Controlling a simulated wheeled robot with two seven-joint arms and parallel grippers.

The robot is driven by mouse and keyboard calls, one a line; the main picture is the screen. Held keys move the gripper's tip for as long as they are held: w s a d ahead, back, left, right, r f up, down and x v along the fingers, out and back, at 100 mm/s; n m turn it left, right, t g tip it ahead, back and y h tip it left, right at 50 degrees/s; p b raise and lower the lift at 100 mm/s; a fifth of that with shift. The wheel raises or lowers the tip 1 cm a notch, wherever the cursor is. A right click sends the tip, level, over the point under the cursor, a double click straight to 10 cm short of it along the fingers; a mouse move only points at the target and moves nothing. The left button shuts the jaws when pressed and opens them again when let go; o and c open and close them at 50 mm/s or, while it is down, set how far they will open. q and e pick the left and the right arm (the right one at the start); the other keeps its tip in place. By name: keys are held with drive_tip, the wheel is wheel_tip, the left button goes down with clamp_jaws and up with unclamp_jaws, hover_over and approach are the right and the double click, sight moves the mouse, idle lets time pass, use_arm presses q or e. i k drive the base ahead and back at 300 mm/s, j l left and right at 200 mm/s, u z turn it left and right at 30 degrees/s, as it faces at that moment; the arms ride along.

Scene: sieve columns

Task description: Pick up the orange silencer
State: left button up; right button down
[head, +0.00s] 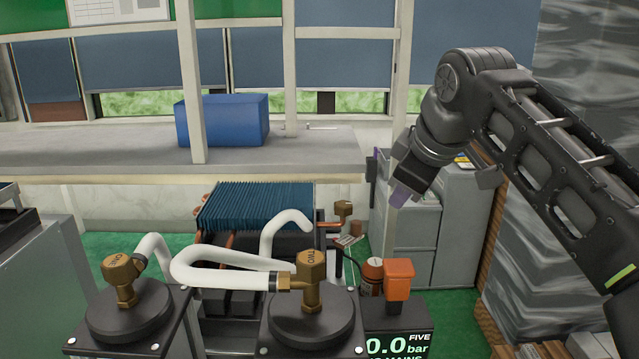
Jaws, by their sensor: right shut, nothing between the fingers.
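The orange silencer (398,278) is a block-shaped orange piece at the lower centre-right, standing on top of a dark unit with a lit display reading 0.0 bar. My right gripper (400,197) comes in from the upper right and points down, with purple at its tip. It is shut and empty. In the picture it is above the silencer, clearly apart from it. My left gripper is not in view.
Two black columns with brass fittings marked ONE (122,272) and TWO (311,268) stand to the left, joined by white hoses (215,272). A blue finned cooler (255,205) is behind them. Grey cabinets (455,215) stand behind the gripper.

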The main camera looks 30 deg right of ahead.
sight(373, 278)
drive_tip(key=k+j, duration=0.25)
drive_tip(key=k, duration=0.2)
drive_tip(key=k+j, duration=0.25)
drive_tip(key=k, duration=0.25)
drive_tip(key=k+j, duration=0.2)
drive_tip(key=k, duration=0.25)
